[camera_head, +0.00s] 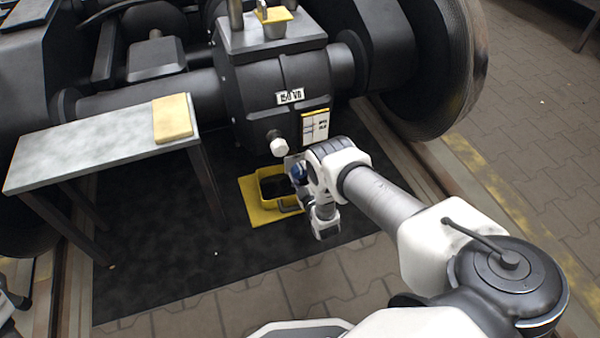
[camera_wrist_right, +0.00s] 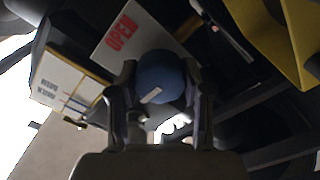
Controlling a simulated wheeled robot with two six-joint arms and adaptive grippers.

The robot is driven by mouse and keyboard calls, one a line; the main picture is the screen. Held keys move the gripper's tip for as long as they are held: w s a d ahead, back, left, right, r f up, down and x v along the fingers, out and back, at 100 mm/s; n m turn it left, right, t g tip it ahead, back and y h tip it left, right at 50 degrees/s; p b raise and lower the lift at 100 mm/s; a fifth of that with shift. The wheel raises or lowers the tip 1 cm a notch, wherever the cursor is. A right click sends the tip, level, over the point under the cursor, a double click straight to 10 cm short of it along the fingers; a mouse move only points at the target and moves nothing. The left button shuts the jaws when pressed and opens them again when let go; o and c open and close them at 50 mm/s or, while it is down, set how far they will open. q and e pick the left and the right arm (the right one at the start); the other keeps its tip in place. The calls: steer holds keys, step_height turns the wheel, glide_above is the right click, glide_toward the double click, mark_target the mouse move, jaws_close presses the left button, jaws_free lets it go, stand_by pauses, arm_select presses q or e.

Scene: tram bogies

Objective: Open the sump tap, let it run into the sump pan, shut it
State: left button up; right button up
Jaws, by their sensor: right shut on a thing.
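The blue sump tap knob (camera_wrist_right: 160,78) with a white mark sits between the fingers of my right gripper (camera_wrist_right: 160,100), which is shut on it. In the head view the knob (camera_head: 298,172) shows just past my right gripper (camera_head: 300,183). A pale plate (camera_wrist_right: 118,38) with red OPEN lettering is behind the knob. The yellow sump pan (camera_head: 248,183) stands on a yellow sheet below the gearbox, left of the gripper. The pan's inside is dark, and I cannot tell whether liquid runs into it. A small part of what looks like my left gripper (camera_head: 14,298) shows at the left edge.
The dark gearbox (camera_head: 262,95) with a white plug and label is above the pan. A grey bench (camera_head: 85,148) with a yellow pad (camera_head: 172,118) stands at the left. A large wheel (camera_head: 440,70) is at the right. The dark mat (camera_head: 150,255) is clear in front.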

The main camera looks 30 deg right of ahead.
steer(key=o, duration=1.2)
steer(key=shift+c, duration=0.2)
steer(key=v, duration=1.2)
